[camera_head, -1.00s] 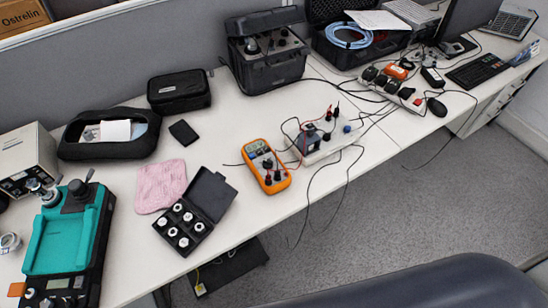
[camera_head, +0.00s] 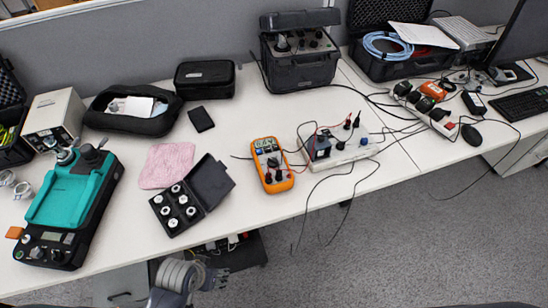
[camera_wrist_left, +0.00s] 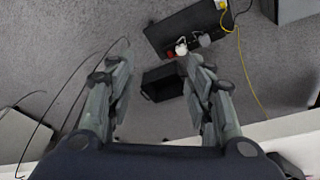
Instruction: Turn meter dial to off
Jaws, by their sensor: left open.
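The orange multimeter (camera_head: 271,166) lies on the white table near its front edge, left of the white terminal block. Its dark dial (camera_head: 272,162) is in the middle of its face, too small to read. Leads run from its lower end. My left gripper (camera_head: 216,279) is below the table's front edge, left of and apart from the meter. In the left wrist view my left gripper (camera_wrist_left: 158,85) is open and empty, with the floor and dark boxes beyond its fingers. The meter is not seen there. My right gripper is not in view.
A black case of weights (camera_head: 190,195) sits open left of the meter, beside a pink cloth (camera_head: 167,165). A white terminal block (camera_head: 343,147) with wires stands right of it. Loose cables hang over the front edge. A black box (camera_head: 236,258) lies under the table.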

